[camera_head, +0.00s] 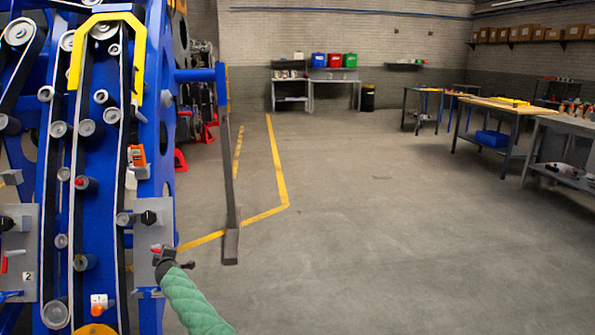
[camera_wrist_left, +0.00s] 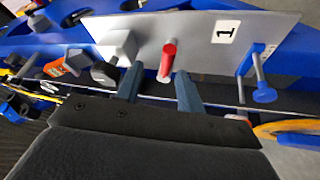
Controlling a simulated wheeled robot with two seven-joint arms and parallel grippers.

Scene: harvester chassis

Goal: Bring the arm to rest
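My left gripper (camera_head: 163,257) is in the lower left of the head view, at a grey metal plate (camera_head: 156,215) on the blue harvester chassis (camera_head: 152,110). In the left wrist view its two fingers (camera_wrist_left: 160,84) are apart. A red handle (camera_wrist_left: 168,62) sticks out of the plate marked 1 (camera_wrist_left: 200,32) and shows between the fingertips, with a gap to each side. I cannot tell how deep the handle reaches between them. My left forearm with its green sleeve (camera_head: 193,300) comes up from the bottom edge. My right gripper is not in view.
Belts and rollers (camera_head: 88,128) cover the chassis. A blue peg (camera_wrist_left: 263,92) and an orange part (camera_wrist_left: 60,66) stick out near the plate. A dark upright beam (camera_head: 230,190) stands right of the chassis. The floor (camera_head: 380,240) is clear; workbenches (camera_head: 505,108) stand far right.

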